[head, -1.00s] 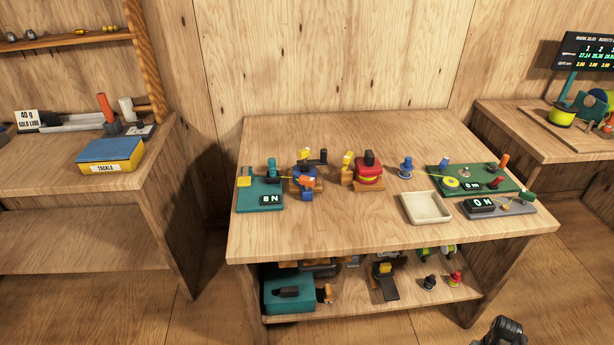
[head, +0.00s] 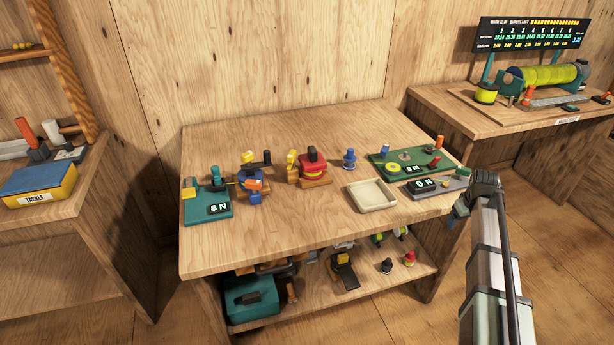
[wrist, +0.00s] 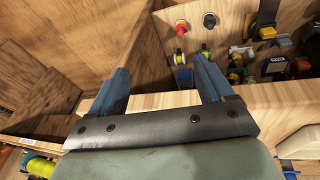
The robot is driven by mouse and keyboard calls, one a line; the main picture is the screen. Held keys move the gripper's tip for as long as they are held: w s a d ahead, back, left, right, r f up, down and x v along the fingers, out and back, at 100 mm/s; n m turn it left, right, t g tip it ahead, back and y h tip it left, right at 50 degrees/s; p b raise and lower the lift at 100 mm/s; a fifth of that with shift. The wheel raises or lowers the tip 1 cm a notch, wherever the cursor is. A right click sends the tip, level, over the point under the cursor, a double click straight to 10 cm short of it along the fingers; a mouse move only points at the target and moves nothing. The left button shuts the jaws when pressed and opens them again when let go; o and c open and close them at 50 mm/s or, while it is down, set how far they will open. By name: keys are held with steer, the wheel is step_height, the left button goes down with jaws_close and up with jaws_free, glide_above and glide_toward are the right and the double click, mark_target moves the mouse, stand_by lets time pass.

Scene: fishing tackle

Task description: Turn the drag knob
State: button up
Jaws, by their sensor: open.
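A blue reel (head: 247,186) with an orange knob-like part (head: 254,184) and a black crank stands at the left of the middle table, next to a teal base with a display reading 8 N (head: 219,209). A red reel (head: 312,168) on a wooden block stands to its right. I cannot tell for sure which part is the drag knob. My gripper (wrist: 158,78) is open and empty in the wrist view, its two blue fingers wide apart by a table edge. In the head view my arm is at the right, well apart from both reels.
A cream tray (head: 370,195), a green board (head: 412,163) and a grey base with a 0 N display (head: 424,185) occupy the table's right side. A blue spool (head: 349,158) stands behind the tray. The shelf below holds a teal box (head: 251,300).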

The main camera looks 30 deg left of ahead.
steer(key=a+r, duration=0.1)
steer(key=a, duration=0.1)
steer(key=w+a+r, duration=0.1)
steer(key=a+r, duration=0.1)
steer(key=w+a+r, duration=0.1)
steer(key=a+r, duration=0.1)
steer(key=shift+w+r, duration=0.1)
steer(key=shift+w, duration=0.15)
steer(key=shift+m+y, duration=0.3)
steer(key=shift+m, duration=0.1)
steer(key=a+r, duration=0.1)
steer(key=a, duration=0.3)
steer(key=s+a+r, duration=0.1)
steer(key=a, duration=0.4)
steer(key=a+r, duration=0.1)
steer(key=a, duration=0.4)
steer(key=shift+s+a+r, duration=0.15)
steer(key=shift+a+r, duration=0.1)
steer(key=s+a+r+g, duration=0.1)
steer(key=s+a+r, duration=0.1)
steer(key=a, duration=0.4)
steer(key=s+a+r, duration=0.1)
steer(key=s+a, duration=0.1)
steer(key=a, duration=0.5)
steer(key=m+g, duration=0.2)
steer(key=m, duration=0.1)
glide_toward(253, 181)
steer(key=f, duration=0.9)
steer(key=shift+a+f, duration=0.1)
steer(key=shift+a, duration=0.15)
